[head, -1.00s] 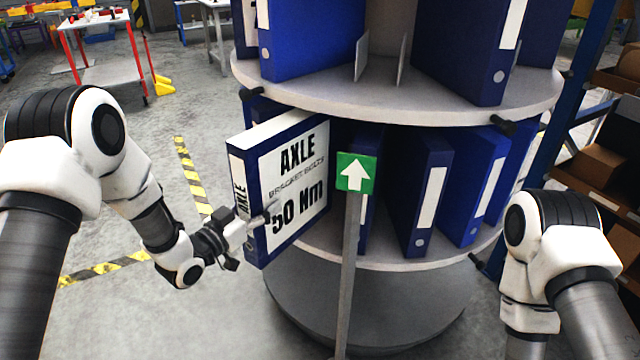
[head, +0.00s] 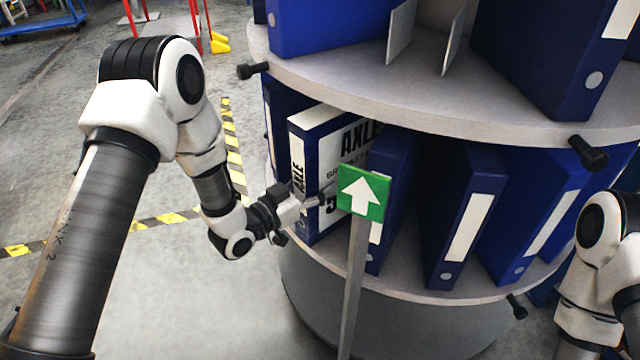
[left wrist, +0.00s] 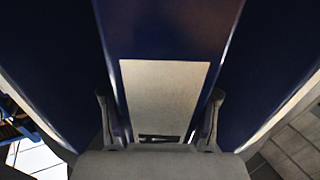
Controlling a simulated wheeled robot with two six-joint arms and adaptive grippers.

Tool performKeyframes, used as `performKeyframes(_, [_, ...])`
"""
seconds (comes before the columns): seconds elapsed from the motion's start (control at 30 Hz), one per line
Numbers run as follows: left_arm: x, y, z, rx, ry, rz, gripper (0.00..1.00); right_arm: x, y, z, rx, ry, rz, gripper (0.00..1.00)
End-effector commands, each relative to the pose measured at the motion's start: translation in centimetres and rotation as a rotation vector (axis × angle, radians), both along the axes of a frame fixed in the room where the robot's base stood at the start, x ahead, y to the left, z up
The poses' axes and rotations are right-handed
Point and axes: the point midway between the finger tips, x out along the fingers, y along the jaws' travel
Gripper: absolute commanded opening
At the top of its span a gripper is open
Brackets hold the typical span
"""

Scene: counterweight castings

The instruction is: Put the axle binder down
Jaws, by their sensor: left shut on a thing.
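The axle binder (head: 306,140) is blue with a white label reading AXLE on its side and spine. It stands upright on the lower shelf level of the round rack, between other blue binders, partly behind the green sign. My left gripper (head: 308,203) is shut on its spine edge. In the left wrist view the binder's pale spine label (left wrist: 165,95) faces the camera, with a finger on each side of the spine. Whether its base rests on the shelf is hard to tell. Of my right arm only links show at the right edge; its gripper is out of view.
The round rack's lower shelf (head: 420,292) holds several blue binders (head: 462,215). The upper shelf (head: 400,95) hangs close above, with dark knobs (head: 588,152) on its rim. A green arrow sign (head: 361,191) on a post stands in front.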

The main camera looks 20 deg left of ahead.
Motion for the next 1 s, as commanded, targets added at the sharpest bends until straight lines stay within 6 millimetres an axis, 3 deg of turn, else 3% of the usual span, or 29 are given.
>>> performKeyframes(0.03, [-0.1,0.0,-0.1,0.001,0.006,-0.001,0.00,0.0,0.0,0.1,0.000,0.000,0.000,0.40])
performKeyframes(0.07, [-0.1,-0.1,-0.3,0.003,0.011,-0.001,0.66,0.0,0.0,0.1,0.000,0.000,0.000,0.40])
performKeyframes(0.13, [-0.1,-0.1,-0.3,0.003,0.011,-0.001,0.90,0.0,0.0,0.1,0.000,0.000,0.000,0.40])
performKeyframes(0.57, [-0.7,0.4,-0.2,0.001,0.010,0.002,0.90,0.0,0.0,0.2,0.000,0.000,0.000,0.40])
performKeyframes(1.0, [-9.1,5.5,0.0,-0.002,0.010,0.004,0.90,0.0,0.0,0.9,0.000,0.000,0.000,0.40])
